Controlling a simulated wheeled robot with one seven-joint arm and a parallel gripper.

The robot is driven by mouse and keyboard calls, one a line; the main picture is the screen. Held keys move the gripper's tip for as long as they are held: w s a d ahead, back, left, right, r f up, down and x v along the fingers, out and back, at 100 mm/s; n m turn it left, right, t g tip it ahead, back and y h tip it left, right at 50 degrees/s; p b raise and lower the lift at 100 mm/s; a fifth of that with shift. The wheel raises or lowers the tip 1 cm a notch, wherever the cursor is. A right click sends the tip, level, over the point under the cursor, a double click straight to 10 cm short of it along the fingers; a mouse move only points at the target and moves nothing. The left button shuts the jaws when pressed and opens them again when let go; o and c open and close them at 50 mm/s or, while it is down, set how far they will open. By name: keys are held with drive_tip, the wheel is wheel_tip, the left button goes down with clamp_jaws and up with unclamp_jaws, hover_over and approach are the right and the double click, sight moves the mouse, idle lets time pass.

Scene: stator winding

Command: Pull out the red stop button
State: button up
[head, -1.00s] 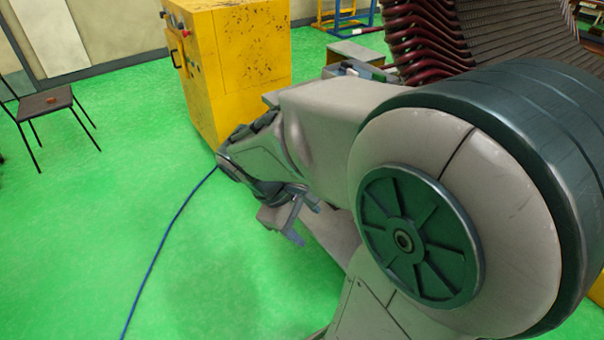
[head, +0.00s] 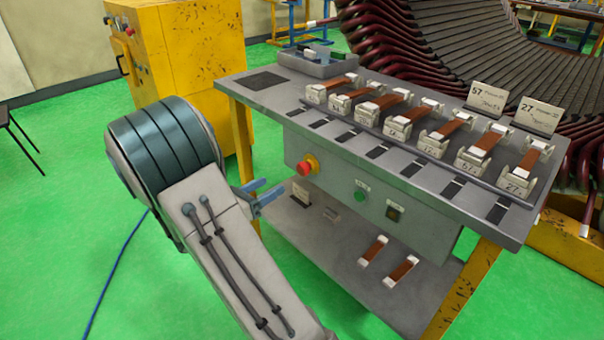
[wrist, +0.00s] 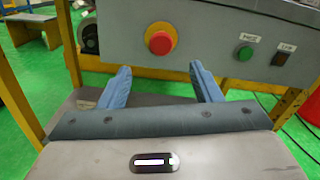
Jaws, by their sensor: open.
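The red stop button (head: 304,168) sits on a yellow ring at the left part of the grey control panel (head: 335,187), under the bench top. In the wrist view the red button (wrist: 160,42) faces me, above and between my two blue fingers. My gripper (head: 266,195) is open and empty, just left of the button in the head view, with a gap to it. In the wrist view my gripper (wrist: 160,78) has its fingers spread apart, their tips below the button. The button's side facing away is hidden.
A green button (head: 361,195) and a dark switch (head: 393,211) sit right of the stop button. The bench top (head: 262,101) overhangs the panel and carries several coils. A lower shelf (head: 300,222) holds two coils. A yellow cabinet (head: 190,50) stands behind.

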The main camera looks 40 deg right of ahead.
sight(300, 169)
drive_tip(key=d, duration=0.4)
drive_tip(key=d+b, duration=0.1)
drive_tip(key=d, duration=0.3)
drive_tip(key=d+b, duration=0.1)
drive_tip(key=d, duration=0.3)
drive_tip(key=shift+w+d, duration=0.2)
drive_tip(key=shift+w, duration=0.2)
